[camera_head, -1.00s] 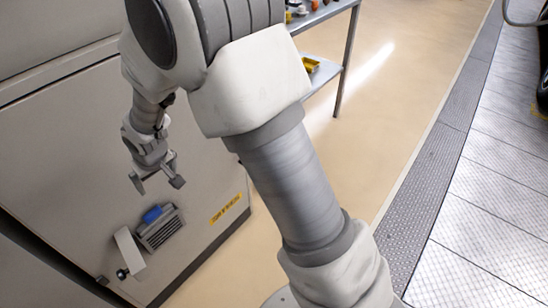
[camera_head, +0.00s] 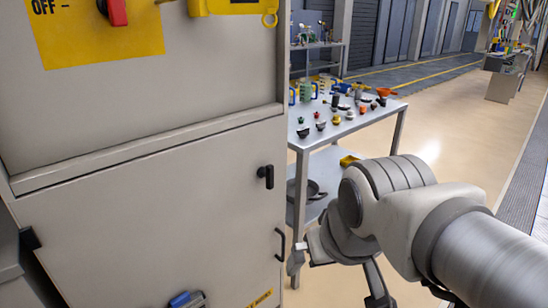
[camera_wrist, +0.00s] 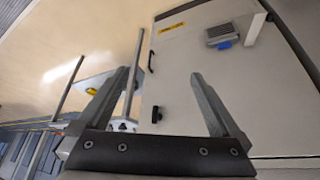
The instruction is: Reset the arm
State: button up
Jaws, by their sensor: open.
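My gripper shows at the lower right of the head view (camera_head: 338,278), in front of the metal table's legs and to the right of the cabinet's lower door. My arm reaches in from the right edge. In the wrist view both fingers of my gripper (camera_wrist: 160,76) stand wide apart with nothing between them. The cabinet door, its black handles and a grey vent with a blue part show beyond the fingers. The fingers look clear of the cabinet, though the exact gap cannot be told.
A grey cabinet (camera_head: 150,210) with a red switch (camera_head: 118,12) fills the left. A metal table (camera_head: 385,125) holds several small coloured items; a dark pan (camera_head: 308,190) is on its lower shelf. Open beige floor (camera_head: 450,120) lies to the right.

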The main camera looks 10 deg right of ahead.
jog(key=shift+s+d, duration=0.2)
jog(key=shift+s, duration=0.4)
jog(key=shift+s+d, duration=0.15)
jog(key=shift+s, duration=0.45)
